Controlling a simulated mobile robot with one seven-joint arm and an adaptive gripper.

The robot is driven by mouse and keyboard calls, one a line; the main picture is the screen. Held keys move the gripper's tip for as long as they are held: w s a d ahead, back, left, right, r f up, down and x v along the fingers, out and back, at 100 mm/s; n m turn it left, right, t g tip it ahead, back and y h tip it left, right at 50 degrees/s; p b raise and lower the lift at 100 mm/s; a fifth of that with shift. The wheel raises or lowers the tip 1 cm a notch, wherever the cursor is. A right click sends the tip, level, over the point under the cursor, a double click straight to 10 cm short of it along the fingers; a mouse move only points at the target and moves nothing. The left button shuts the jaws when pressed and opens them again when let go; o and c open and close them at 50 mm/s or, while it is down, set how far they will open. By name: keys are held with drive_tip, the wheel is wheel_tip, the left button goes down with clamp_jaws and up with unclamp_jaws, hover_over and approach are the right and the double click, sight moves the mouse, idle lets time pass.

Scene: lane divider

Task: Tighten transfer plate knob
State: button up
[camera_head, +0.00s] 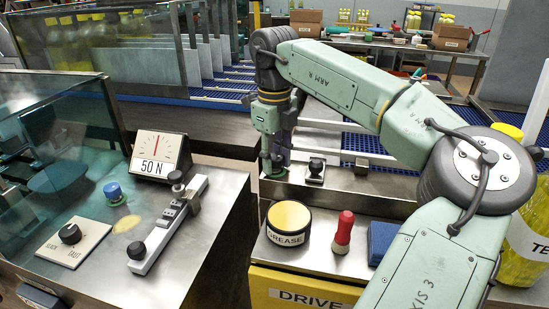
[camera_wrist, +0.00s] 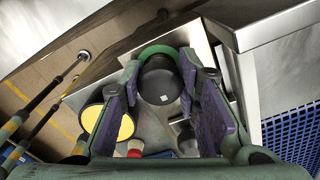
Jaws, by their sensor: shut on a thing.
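My gripper (camera_head: 273,158) reaches down to the metal deck at the middle of the head view. In the wrist view its two purple-padded fingers (camera_wrist: 160,72) are shut on a dark round knob (camera_wrist: 160,88) with a green rim behind it. In the head view the held knob is mostly hidden by the fingers. A second black knob (camera_head: 316,167) stands on a small metal plate just right of my gripper; I cannot tell which of the two is the transfer plate knob. A gauge marked 50 N (camera_head: 158,152) stands on the left bench, needle near upright.
A yellow-lidded grease tin (camera_head: 289,218), a red-handled tool (camera_head: 343,232) and a blue block (camera_head: 381,240) stand in front of my gripper. The left bench holds a slack/taut dial (camera_head: 70,233), a blue knob (camera_head: 113,192) and a metal slide bar (camera_head: 165,228). A glass guard edges it.

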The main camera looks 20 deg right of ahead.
sight(274, 155)
drive_tip(key=shift+w+r, duration=0.1)
drive_tip(key=shift+r, duration=0.1)
drive_tip(key=o, duration=1.2)
drive_tip(key=shift+f, duration=0.1)
wheel_tip(274, 155, up, 12)
drive_tip(key=shift+r, duration=0.1)
